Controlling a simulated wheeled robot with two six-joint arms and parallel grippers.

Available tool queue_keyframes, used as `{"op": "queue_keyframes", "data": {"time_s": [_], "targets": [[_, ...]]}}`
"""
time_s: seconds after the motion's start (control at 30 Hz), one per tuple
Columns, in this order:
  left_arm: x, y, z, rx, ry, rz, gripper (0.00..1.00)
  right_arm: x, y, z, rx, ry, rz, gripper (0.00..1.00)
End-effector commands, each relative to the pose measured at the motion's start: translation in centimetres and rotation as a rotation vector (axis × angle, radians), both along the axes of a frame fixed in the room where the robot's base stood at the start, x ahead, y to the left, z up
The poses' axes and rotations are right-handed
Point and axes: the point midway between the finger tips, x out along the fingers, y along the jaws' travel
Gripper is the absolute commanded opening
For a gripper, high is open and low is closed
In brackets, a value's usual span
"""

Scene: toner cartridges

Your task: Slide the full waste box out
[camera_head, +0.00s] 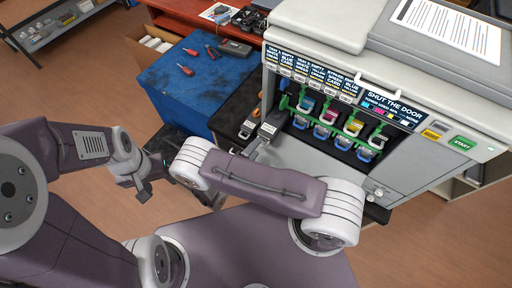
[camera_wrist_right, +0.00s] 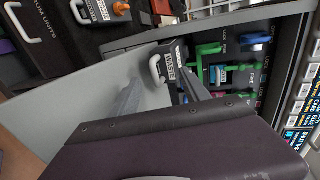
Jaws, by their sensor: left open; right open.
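The full waste box (camera_wrist_right: 172,62), dark with a white "WASTE" label and a pale loop handle, sits at the edge of the printer's open bay in the right wrist view. It also shows at the left end of the bay in the head view (camera_head: 268,131). The two fingers of my right gripper (camera_wrist_right: 163,88) are open and apart, pointing at the box; I cannot tell whether they touch it. In the head view my right arm mostly hides that gripper. My left gripper (camera_head: 143,188) is open and empty, low at the left, away from the printer.
A second labelled box (camera_head: 248,128) stands on the black unit left of the printer, also in the wrist view (camera_wrist_right: 95,12). Coloured cartridges (camera_head: 325,120) with green levers fill the bay. A blue cart (camera_head: 190,95) holds tools. Floor is free at lower right.

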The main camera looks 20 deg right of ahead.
Motion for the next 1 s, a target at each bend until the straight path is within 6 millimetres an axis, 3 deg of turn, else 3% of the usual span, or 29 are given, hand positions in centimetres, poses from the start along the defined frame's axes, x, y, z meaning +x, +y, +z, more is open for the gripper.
{"op": "queue_keyframes", "data": {"time_s": [0.6,1.0], "targets": [[0.0,0.0,0.1,0.000,0.000,0.000,0.55,-2.0,2.3,0.8,0.002,0.000,0.002,0.55],[0.0,0.0,0.1,0.000,0.000,0.000,0.55,-2.3,2.5,0.9,0.001,0.001,0.000,0.57]]}}
